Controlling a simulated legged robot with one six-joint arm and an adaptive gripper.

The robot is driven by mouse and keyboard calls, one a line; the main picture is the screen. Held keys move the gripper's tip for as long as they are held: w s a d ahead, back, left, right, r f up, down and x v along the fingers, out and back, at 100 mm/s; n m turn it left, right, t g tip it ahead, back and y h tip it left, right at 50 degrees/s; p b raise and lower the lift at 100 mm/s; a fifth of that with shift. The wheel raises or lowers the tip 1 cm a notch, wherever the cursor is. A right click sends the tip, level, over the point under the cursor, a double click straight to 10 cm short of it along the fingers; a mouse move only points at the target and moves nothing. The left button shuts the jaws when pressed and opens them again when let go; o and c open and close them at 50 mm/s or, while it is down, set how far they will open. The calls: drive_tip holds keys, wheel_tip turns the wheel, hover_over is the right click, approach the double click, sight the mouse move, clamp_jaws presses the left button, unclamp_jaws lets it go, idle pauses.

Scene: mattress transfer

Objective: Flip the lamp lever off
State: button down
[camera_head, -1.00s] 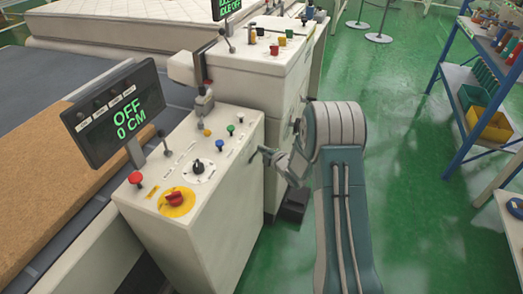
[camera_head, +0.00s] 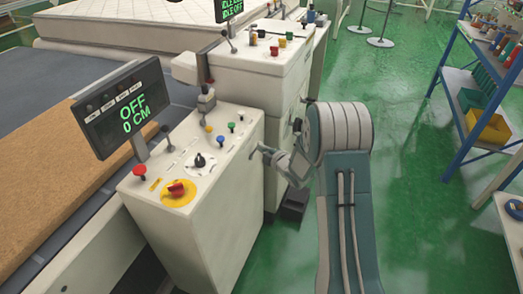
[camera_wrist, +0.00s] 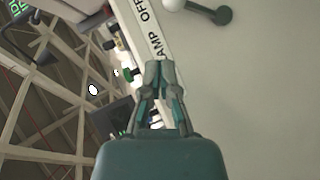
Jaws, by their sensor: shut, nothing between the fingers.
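A dark green lever (camera_wrist: 205,13) is at the top of the wrist view, by a pale cabinet face; its upper end is partly cut off. A pale strip (camera_wrist: 155,30) carries the partly cropped words "AMP OFF" and runs along the cabinet edge, left of the lever. My gripper (camera_wrist: 158,63) is shut with nothing in it. Its tips appear below the lever and near the strip, apart from the lever in the picture. In the head view, my gripper (camera_head: 256,150) is beside the right side of the front control cabinet (camera_head: 225,225). The lever cannot be made out there.
The front cabinet has a red knob on a yellow disc (camera_head: 165,201), several buttons and a screen (camera_head: 125,108) reading "OFF 0 CM". A taller cabinet (camera_head: 250,85) stands behind it. A blue shelf rack (camera_head: 463,150) is at the right. Green floor lies between.

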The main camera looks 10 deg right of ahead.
drive_tip(key=r+v, duration=0.1)
drive_tip(key=v, duration=0.7)
drive_tip(key=shift+d, duration=0.25)
drive_tip(key=shift+w, duration=0.1)
drive_tip(key=s+r+m+g+h, duration=0.3)
drive_tip(key=s+r+m+h, duration=0.55)
drive_tip(key=r, duration=0.65)
drive_tip(key=s+a+r+m+g+y, duration=0.1)
drive_tip(key=s+a+m+g, duration=0.1)
drive_tip(key=s, duration=0.6)
drive_tip(key=s+a+r+m+g+y, duration=0.1)
drive_tip(key=s+m, duration=0.3)
drive_tip(key=s, duration=0.5)
drive_tip(key=s+a+r+m+g+y, duration=0.1)
drive_tip(key=s+a+m+g, duration=0.2)
drive_tip(key=s, duration=0.5)
drive_tip(key=shift+s+a+r+m, duration=0.2)
drive_tip(key=shift+a+m, duration=0.15)
drive_tip(key=shift+m, duration=0.2)
